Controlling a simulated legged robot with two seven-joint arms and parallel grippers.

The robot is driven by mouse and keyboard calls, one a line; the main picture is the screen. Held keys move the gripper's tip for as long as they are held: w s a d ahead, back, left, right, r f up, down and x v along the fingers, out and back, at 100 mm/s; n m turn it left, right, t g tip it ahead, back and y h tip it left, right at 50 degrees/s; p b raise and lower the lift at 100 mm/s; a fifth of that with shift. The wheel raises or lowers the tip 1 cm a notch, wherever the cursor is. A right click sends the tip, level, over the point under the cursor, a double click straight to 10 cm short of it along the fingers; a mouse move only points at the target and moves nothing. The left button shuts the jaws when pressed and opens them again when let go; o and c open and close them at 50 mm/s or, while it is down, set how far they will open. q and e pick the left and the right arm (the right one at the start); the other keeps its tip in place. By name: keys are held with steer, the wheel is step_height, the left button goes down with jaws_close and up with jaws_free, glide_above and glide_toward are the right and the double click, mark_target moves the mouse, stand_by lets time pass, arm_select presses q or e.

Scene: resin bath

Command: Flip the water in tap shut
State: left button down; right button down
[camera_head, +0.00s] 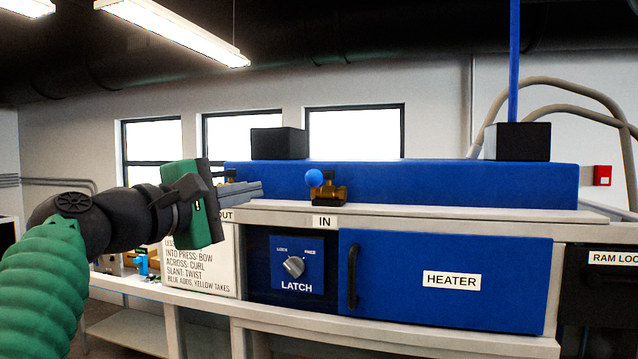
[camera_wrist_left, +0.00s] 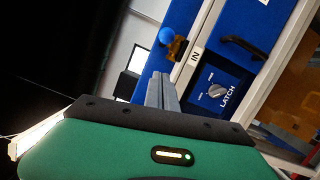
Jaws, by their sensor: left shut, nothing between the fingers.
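The water in tap (camera_head: 326,188) is a brass valve with a blue ball on its handle, mounted on the front of the blue bath above the IN label (camera_head: 324,221). The blue ball sits at its upper left. The tap also shows in the left wrist view (camera_wrist_left: 173,42), ahead of the fingers. My left gripper (camera_head: 258,187) is shut and empty, to the left of the tap and apart from it. Its closed fingers also show in the left wrist view (camera_wrist_left: 162,82). A second tap above the OUT label (camera_head: 226,215) is mostly hidden behind my left gripper. My right gripper is not in view.
Below the IN label are the LATCH dial (camera_head: 293,266) and the blue HEATER door (camera_head: 440,285) with a black handle. Black blocks (camera_head: 279,143) stand at the bath top. Space right of the tap is clear.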

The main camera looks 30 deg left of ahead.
mark_target(321, 176)
arm_select(q)
steer(key=w+d+p, duration=0.2)
steer(key=w+p, duration=0.5)
steer(key=w, duration=0.4)
steer(key=shift+d+r+p, duration=0.3)
steer(key=shift+d+r, duration=0.1)
steer(key=shift+r, duration=0.05)
steer(key=shift+w+a, duration=0.1)
